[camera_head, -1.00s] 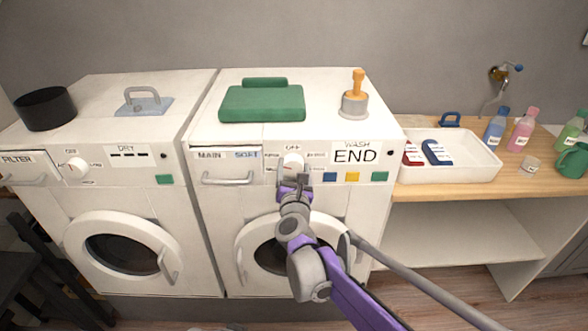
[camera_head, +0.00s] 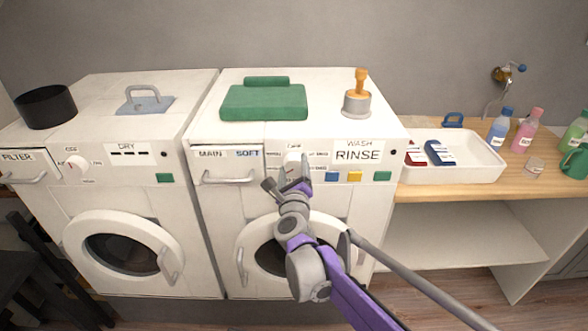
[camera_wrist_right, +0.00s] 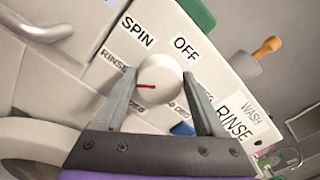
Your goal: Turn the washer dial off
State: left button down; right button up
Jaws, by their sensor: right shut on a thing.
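The washer is the white machine (camera_head: 318,194) in the middle of the head view. Its round white dial (camera_wrist_right: 158,76) sits on the front panel and shows small in the head view (camera_head: 293,158). My right gripper (camera_wrist_right: 160,92) has one finger on each side of the dial and is shut on it. The dial's red mark points left in the wrist view, near the RINSE label (camera_wrist_right: 116,59) and away from the OFF label (camera_wrist_right: 186,47). The washer's display (camera_head: 357,155) reads RINSE. My left gripper is out of view.
A dryer (camera_head: 110,200) stands at the left of the washer. A drawer handle (camera_head: 228,180) and coloured buttons (camera_head: 355,176) flank the dial. A green case (camera_head: 264,102) and a stamp-like object (camera_head: 358,95) stand on top. A wooden counter with a white tray (camera_head: 455,170) is at right.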

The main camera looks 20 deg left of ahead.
jog(key=n, duration=0.3)
jog(key=n+b, duration=0.1)
jog(key=n, duration=0.2)
jog(key=shift+a+f+n, duration=0.1)
jog(key=shift+f+n, duration=0.1)
jog(key=shift+n, duration=0.1)
jog(key=n+b, duration=0.1)
jog(key=n, duration=0.5)
jog(key=shift+f, duration=0.1)
jog(key=n, duration=0.5)
jog(key=shift+f+n, duration=0.1)
jog(key=shift+n, duration=0.3)
jog(key=n, duration=0.3)
jog(key=n+b, duration=0.1)
jog(key=n, duration=0.2)
jog(key=shift+d+f, duration=0.1)
jog(key=shift+d, duration=0.1)
jog(key=n, duration=0.5)
jog(key=shift+d+n, duration=0.1)
jog(key=shift+n, duration=0.3)
jog(key=n, duration=0.5)
jog(key=shift+w+d+b, duration=0.1)
jog(key=shift+b, duration=0.3)
jog(key=n, duration=0.5)
jog(key=shift+d+n, duration=0.1)
jog(key=shift+n, duration=0.3)
jog(key=n, duration=0.5)
jog(key=shift+r, duration=0.3)
jog(key=shift+n, duration=0.4)
